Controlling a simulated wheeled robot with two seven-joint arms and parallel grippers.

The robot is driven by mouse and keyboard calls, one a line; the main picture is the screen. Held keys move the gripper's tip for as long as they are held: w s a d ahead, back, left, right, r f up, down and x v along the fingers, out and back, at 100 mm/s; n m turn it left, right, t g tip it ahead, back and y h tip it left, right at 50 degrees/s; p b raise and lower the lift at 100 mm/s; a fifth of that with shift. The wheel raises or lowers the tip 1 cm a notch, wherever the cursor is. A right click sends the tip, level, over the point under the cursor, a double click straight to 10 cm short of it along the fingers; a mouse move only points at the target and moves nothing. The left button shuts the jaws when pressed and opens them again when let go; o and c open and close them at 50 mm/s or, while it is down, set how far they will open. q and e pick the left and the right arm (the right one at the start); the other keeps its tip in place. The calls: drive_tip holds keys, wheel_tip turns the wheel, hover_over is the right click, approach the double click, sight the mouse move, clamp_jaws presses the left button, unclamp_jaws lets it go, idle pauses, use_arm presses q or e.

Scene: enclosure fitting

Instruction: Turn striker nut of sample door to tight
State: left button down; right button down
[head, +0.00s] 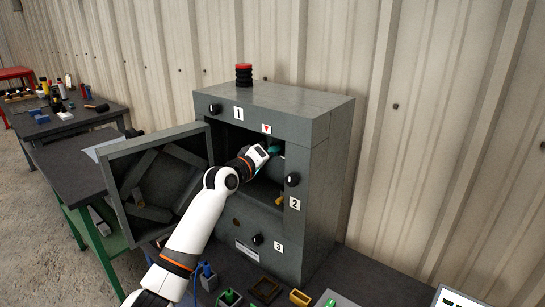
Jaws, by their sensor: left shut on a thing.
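The grey enclosure (322,130) stands on the bench, and its door (150,185) is swung open to the left. My left arm reaches in through the opening. My left gripper (272,150) is inside, near the upper right of the opening, below a red triangle mark (266,128). It is shut on a small teal part (276,147), which looks like the striker nut; the gripper mostly hides it, so I cannot tell how tight it is. A dark rounded body (272,166) shows behind the gripper. My right gripper is not in view.
Black knobs sit by labels 1 (214,108), 2 (292,180) and 3 (258,240). A yellow part (281,200) shows low in the opening. A red-and-black beacon (243,75) stands on top. A tool-covered table (85,117) stands left.

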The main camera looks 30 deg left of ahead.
use_arm(q)
drive_tip(key=m, duration=1)
drive_tip(key=shift+f+m+b, duration=0.15)
drive_tip(key=shift+m+b, duration=0.15)
drive_tip(key=shift+b, duration=0.1)
idle(0.4)
drive_tip(key=c, duration=1.5)
unclamp_jaws()
drive_tip(key=shift+o, duration=0.2)
drive_tip(key=shift+s, duration=0.1)
